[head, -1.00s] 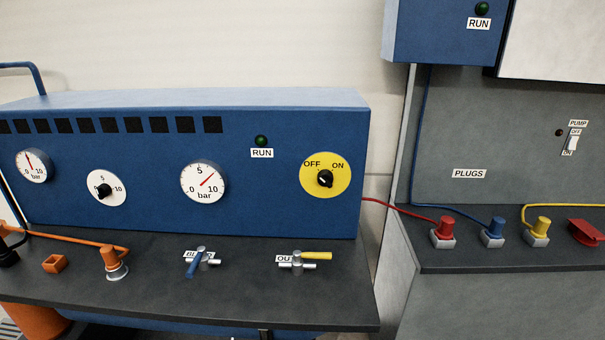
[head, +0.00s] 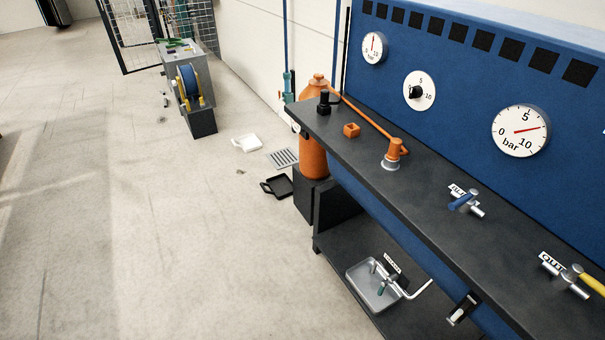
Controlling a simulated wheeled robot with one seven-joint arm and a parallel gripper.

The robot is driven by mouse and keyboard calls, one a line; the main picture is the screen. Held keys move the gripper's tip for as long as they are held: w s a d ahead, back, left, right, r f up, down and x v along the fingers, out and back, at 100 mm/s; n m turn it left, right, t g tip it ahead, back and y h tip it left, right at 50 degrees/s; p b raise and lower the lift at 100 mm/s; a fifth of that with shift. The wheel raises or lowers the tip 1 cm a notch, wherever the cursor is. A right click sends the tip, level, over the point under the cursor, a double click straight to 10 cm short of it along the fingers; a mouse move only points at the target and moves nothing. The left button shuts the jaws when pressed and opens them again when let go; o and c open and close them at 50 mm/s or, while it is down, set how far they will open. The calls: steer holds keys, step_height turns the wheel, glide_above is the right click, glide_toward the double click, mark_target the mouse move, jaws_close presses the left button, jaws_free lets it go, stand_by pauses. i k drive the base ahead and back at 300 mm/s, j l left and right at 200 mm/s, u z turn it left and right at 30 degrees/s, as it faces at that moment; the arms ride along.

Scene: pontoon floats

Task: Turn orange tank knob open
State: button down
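The orange tank (head: 314,158) stands upright on a dark block at the left end of the workbench, partly hidden behind the bench's corner. Its rounded top (head: 318,80) shows above the bench surface. I cannot make out a separate knob on it. An orange hose (head: 365,117) runs from near the tank's top across the bench to an orange fitting (head: 396,149) in a metal collar. My gripper is not in view.
The blue panel (head: 465,80) with gauges rises behind the bench (head: 440,190). A metal tray (head: 372,288) sits on the lower shelf. A black tray (head: 277,187), white container (head: 248,142) and floor grate (head: 283,158) lie near the tank.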

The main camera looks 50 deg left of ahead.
mark_target(319, 77)
steer(key=u, duration=1.4)
